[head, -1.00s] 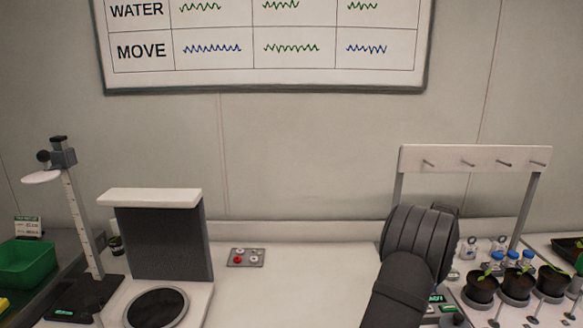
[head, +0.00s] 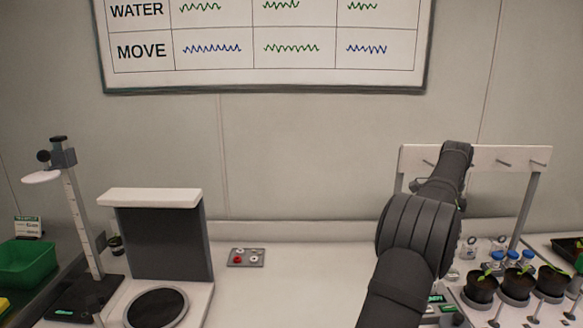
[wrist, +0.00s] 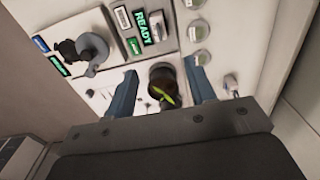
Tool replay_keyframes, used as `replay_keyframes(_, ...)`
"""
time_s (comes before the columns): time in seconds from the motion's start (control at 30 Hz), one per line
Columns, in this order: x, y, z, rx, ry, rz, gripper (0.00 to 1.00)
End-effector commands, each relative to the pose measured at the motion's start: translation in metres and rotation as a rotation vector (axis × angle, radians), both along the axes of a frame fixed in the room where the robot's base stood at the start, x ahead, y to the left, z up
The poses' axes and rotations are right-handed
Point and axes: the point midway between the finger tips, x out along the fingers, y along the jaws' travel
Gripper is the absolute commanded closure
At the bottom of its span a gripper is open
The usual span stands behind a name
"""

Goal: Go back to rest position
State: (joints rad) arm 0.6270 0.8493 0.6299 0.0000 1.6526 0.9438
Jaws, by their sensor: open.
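My gripper (wrist: 160,74) is open, its two blue-grey fingers spread apart in the wrist view. A dark pot with a green seedling (wrist: 163,84) shows in the gap between them; it appears to lie beyond the fingertips, with no finger seen touching it. In the head view my arm stands at the right, in front of the peg rack (head: 525,156), and I cannot make out the fingers there. Three potted seedlings stand to the right of my arm, the nearest pot (head: 481,289) at the left of the row.
A white panel with a green READY display (wrist: 146,28) and round fittings shows in the wrist view. A grey plate with a red button (head: 245,258) lies mid-bench. A chamber stand (head: 150,197), a measuring stand (head: 75,215) and a green bin (head: 27,262) are left.

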Motion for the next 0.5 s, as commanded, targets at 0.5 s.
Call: replay_keyframes(0.5, -0.001, 0.001, -0.114, 0.008, 0.011, 0.0, 0.5)
